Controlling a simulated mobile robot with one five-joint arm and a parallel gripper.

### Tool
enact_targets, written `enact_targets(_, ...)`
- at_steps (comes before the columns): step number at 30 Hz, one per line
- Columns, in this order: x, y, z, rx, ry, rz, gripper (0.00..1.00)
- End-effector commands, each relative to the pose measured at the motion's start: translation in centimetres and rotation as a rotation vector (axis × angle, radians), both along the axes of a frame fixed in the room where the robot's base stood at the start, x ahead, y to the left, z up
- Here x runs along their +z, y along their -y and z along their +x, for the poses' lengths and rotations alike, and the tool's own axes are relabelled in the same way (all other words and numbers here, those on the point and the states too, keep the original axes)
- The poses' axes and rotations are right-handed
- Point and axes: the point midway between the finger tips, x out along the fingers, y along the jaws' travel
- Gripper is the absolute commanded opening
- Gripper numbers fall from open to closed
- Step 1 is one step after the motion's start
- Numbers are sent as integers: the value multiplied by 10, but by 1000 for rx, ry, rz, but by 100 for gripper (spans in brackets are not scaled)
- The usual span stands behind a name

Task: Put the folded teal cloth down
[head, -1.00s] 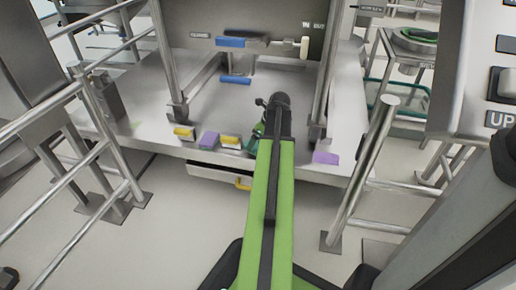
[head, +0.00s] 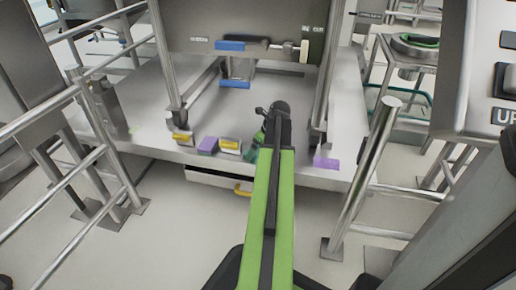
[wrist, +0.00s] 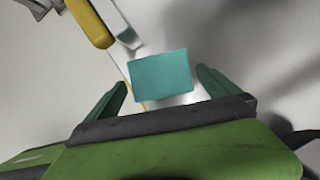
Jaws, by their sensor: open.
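The folded teal cloth (wrist: 160,77) is a flat rectangle on a pale surface in the wrist view. It lies between the spread fingers of my gripper (wrist: 162,80), with a visible gap on each side. My gripper is open. In the head view my gripper (head: 262,140) is over the front edge of the steel bench, and my arm hides most of what is under it. A small teal-green patch shows beside the arm there; I cannot tell whether it is cloth or finger.
On the bench (head: 150,125), a purple block (head: 207,146) and yellow-topped blocks (head: 229,145) lie left of my gripper, with a purple patch (head: 326,163) to its right. A yellow-handled drawer (head: 215,180) is below. Metal rails (head: 365,175) stand on both sides.

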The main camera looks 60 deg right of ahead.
Motion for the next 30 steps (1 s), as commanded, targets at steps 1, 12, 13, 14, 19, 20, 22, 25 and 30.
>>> enact_targets(1, 13, -1, -3, -1, 0, 0, 100)
enact_targets(12, 92, -4, -33, -1, 0, 0, 100)
enact_targets(13, 97, -4, -35, -1, 1, 0, 100)
enact_targets(14, 101, -4, -37, -1, 1, 0, 100)
enact_targets(19, 108, -4, -43, 1, 1, 0, 100)
enact_targets(20, 108, -4, -44, 1, 1, 0, 100)
enact_targets(22, 106, -4, -43, 1, 0, 1, 100)
enact_targets(25, 106, -4, -43, 1, 0, 1, 100)
enact_targets(30, 105, -22, -23, 99, -13, -22, 100)
